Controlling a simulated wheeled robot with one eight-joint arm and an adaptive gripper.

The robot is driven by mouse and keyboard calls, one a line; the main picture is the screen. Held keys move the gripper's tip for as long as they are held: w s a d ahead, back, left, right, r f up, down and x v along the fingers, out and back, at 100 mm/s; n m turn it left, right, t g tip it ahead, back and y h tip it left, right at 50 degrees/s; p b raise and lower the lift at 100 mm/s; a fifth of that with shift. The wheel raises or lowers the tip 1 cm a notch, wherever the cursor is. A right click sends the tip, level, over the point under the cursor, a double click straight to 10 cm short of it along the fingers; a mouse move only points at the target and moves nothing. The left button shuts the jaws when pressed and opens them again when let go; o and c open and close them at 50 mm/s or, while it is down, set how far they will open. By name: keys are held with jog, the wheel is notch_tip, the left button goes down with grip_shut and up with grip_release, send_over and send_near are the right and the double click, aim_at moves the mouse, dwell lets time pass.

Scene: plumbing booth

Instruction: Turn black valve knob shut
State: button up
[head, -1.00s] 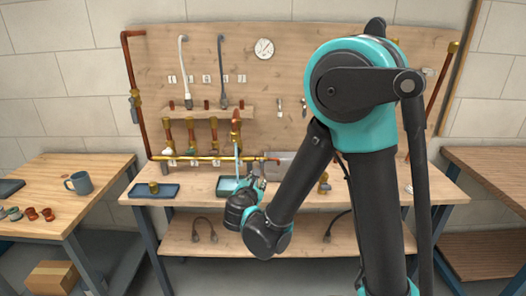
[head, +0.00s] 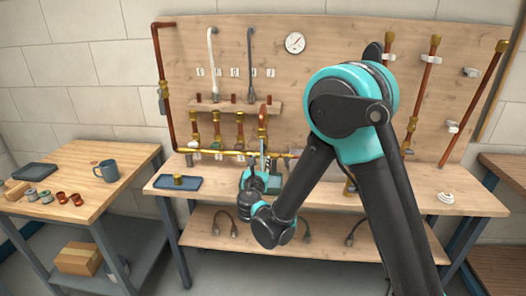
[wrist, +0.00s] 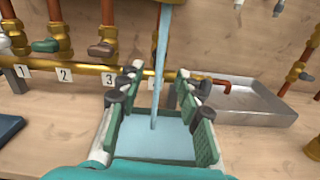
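A row of copper and brass taps stands on a brass pipe (wrist: 70,74) with number labels. In the wrist view their knobs look pale grey, green (wrist: 45,46) and red-brown (wrist: 100,50). I cannot pick out a clearly black knob; the fourth tap's handle is hidden or out of frame. In the head view my gripper (head: 253,182) is small, in front of the bench.
A grey metal tray (wrist: 240,103) lies right of my gripper. A mug (head: 107,170) and small fittings stand on the left table (head: 75,160). More pipes with valves (head: 432,60) rise at the right.

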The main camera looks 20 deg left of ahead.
aim_at(263, 149)
jog(key=x, duration=0.8)
jog(key=shift+w, duration=0.2)
jog(key=shift+c, duration=0.4)
grip_shut()
